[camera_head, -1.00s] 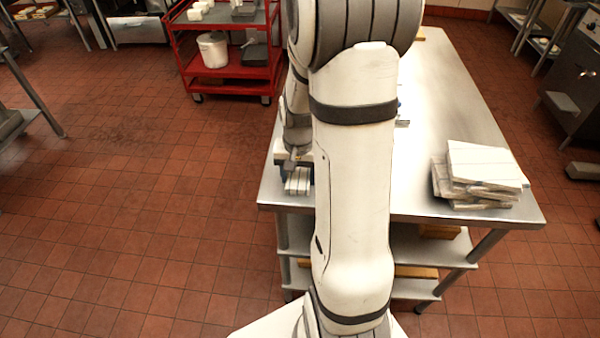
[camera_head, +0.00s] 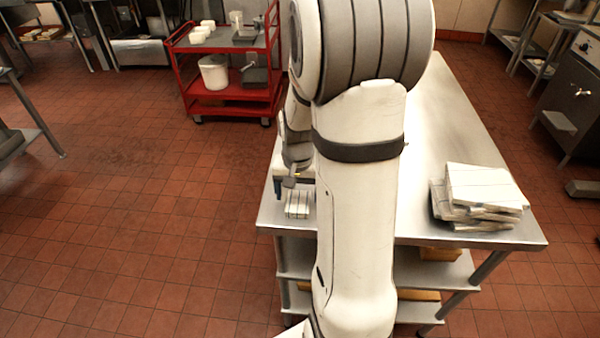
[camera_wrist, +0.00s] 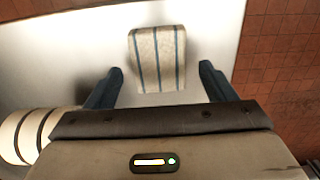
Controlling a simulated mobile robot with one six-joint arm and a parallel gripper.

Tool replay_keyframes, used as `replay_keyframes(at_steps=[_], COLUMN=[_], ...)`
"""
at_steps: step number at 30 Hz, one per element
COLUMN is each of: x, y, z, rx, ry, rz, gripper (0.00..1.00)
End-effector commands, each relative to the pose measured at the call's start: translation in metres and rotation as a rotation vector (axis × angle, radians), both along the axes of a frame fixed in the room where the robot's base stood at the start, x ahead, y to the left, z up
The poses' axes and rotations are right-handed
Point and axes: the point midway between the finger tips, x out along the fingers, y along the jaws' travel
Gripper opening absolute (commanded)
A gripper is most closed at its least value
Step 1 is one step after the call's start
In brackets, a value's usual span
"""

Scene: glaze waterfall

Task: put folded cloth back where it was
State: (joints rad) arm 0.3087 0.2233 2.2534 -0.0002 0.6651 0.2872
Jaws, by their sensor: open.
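The folded cloth (camera_wrist: 158,58), pale with dark blue stripes, lies flat on the steel table (camera_wrist: 85,55) in the wrist view. In the head view the cloth (camera_head: 297,205) is close to the table's near left corner. My gripper (camera_wrist: 161,80) is open, with one dark blue finger on each side and clear space between them and the cloth. The cloth lies ahead of the fingertips, roughly centred between them. In the head view my gripper (camera_head: 284,188) is just behind the cloth, partly hidden by my arm.
A stack of pale, flat striped pieces (camera_head: 480,195) sits at the table's right end. A red cart (camera_head: 225,65) with a white pot (camera_head: 214,72) stands at the back left. Open tiled floor (camera_head: 130,210) lies left of the table. My arm hides the table's middle.

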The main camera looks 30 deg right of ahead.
Motion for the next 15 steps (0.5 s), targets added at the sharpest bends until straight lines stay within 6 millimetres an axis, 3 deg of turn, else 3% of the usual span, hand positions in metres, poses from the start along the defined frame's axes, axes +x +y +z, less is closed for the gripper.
replay_keyframes(at_steps=[9,15], x=[0.001,0.001], y=[0.000,0.000], z=[0.070,0.094], rx=[-0.001,-0.001], ry=[-0.005,-0.003], rz=[0.001,0.001], gripper=[0.77,0.77])
